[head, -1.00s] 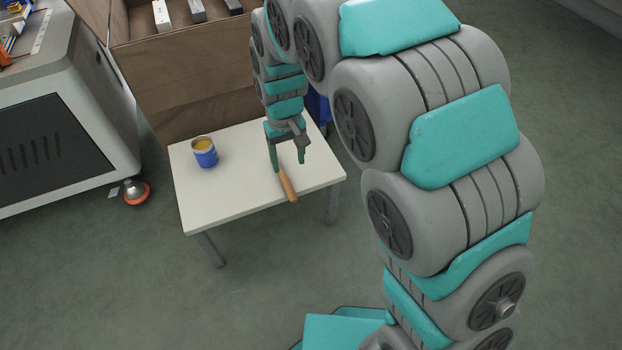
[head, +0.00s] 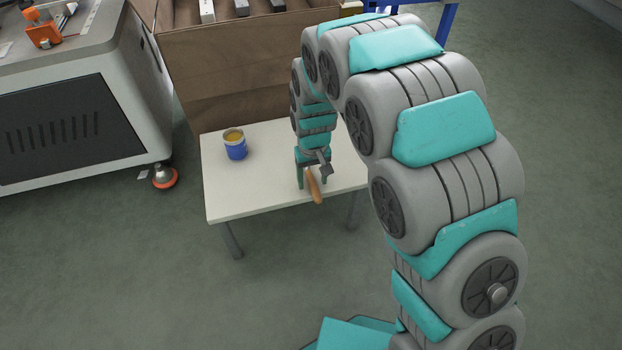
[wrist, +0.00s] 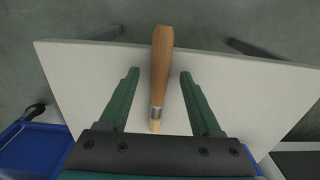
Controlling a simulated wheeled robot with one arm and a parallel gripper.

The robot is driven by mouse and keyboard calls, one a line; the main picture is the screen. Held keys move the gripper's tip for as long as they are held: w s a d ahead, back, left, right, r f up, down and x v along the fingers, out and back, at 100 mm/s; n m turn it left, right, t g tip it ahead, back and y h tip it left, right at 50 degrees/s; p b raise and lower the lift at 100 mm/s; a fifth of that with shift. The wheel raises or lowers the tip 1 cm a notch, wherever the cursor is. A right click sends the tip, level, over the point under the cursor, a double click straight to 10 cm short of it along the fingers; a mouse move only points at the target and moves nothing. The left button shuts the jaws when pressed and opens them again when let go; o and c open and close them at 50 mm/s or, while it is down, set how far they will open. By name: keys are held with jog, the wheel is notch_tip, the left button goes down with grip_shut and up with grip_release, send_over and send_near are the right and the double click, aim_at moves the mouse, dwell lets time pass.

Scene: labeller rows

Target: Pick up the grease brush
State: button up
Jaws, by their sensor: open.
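The grease brush (head: 314,187) has a wooden handle and lies on the white table near its front edge. In the wrist view the brush (wrist: 162,62) shows its handle, a metal band and pale bristles, with the handle end reaching past the table edge in the picture. My gripper (wrist: 160,80) is open, with one green finger on each side of the brush and a gap to both. In the head view my gripper (head: 312,184) is low over the table at the brush; its bristle end is hidden there by the gripper.
A blue tin (head: 235,150) with yellow contents stands on the left of the white table (head: 235,195). A brown wooden box (head: 235,70) stands behind the table. A grey machine (head: 165,110) stands at the left. The table between tin and brush is clear.

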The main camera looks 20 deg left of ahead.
grip_shut()
dwell(0.5)
